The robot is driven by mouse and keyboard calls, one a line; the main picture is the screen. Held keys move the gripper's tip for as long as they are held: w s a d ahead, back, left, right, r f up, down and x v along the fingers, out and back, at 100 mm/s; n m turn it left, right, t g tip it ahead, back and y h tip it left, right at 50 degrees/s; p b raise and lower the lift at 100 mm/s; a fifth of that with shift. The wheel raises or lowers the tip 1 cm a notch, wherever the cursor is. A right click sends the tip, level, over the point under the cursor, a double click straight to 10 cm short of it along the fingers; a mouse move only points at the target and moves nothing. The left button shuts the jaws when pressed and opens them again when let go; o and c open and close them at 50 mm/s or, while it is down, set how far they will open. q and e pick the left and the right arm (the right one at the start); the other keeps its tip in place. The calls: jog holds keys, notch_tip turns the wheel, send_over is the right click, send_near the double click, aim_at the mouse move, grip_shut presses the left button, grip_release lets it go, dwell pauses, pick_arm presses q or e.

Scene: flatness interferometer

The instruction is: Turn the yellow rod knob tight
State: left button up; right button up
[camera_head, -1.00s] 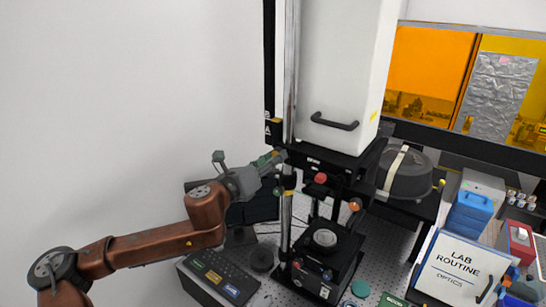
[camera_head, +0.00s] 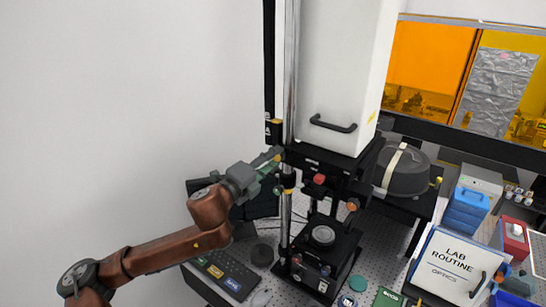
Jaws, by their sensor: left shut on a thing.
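The tall instrument has a shiny vertical rod (camera_head: 291,75) on its left side, with a dark clamp and yellow parts (camera_head: 287,190) around it. My left gripper (camera_head: 272,164) reaches in from the left at the rod, just under the white housing. It is shut on the yellow rod knob, which its fingers mostly hide. The knob's exact turn cannot be seen. My right gripper is not in view.
The white housing (camera_head: 345,70) with a black handle hangs above a black stage (camera_head: 322,250). A keyboard (camera_head: 225,272) and dark monitor stand at the left.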

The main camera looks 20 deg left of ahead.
pick_arm(q)
jog(key=shift+n+p, duration=0.55)
jog(key=shift+n, duration=1.45)
jog(key=o, duration=1.2)
jog(key=shift+c, duration=0.2)
jog(key=shift+s+a, duration=0.1)
jog(key=v, duration=1.2)
